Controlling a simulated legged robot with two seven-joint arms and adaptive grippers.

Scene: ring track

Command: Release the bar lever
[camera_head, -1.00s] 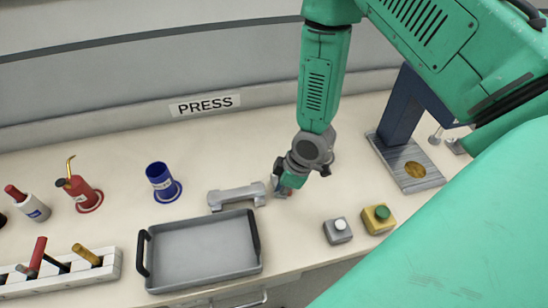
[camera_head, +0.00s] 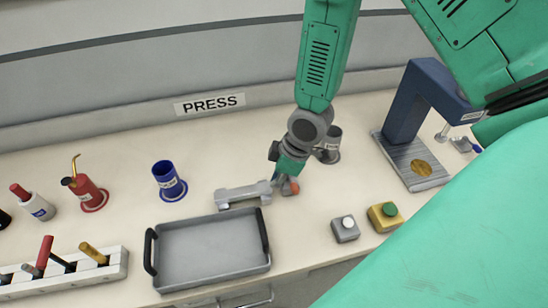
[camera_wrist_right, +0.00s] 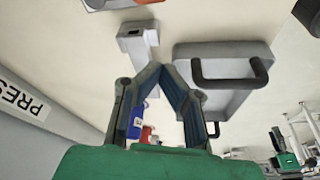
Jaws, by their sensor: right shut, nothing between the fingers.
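A grey bar piece (camera_head: 243,194) with raised ends lies on the bench behind the tray. A small grey part with an orange-red end (camera_head: 290,187) sits just right of it; I cannot tell whether they are joined. My right gripper (camera_head: 283,180) is over this part and partly hides it. In the right wrist view its fingers (camera_wrist_right: 166,70) converge at the tips with nothing between them. There the grey bar piece (camera_wrist_right: 140,40) is beyond the fingertips, and the orange-red end (camera_wrist_right: 145,2) is cut by the top edge. My left gripper is not in view.
A grey tray (camera_head: 212,219) with black handles is in front. A blue cup (camera_head: 168,180) stands left and a grey cup (camera_head: 331,147) behind my gripper. Grey (camera_head: 345,230) and yellow (camera_head: 384,217) button boxes are front right. A blue press (camera_head: 406,110) stands right.

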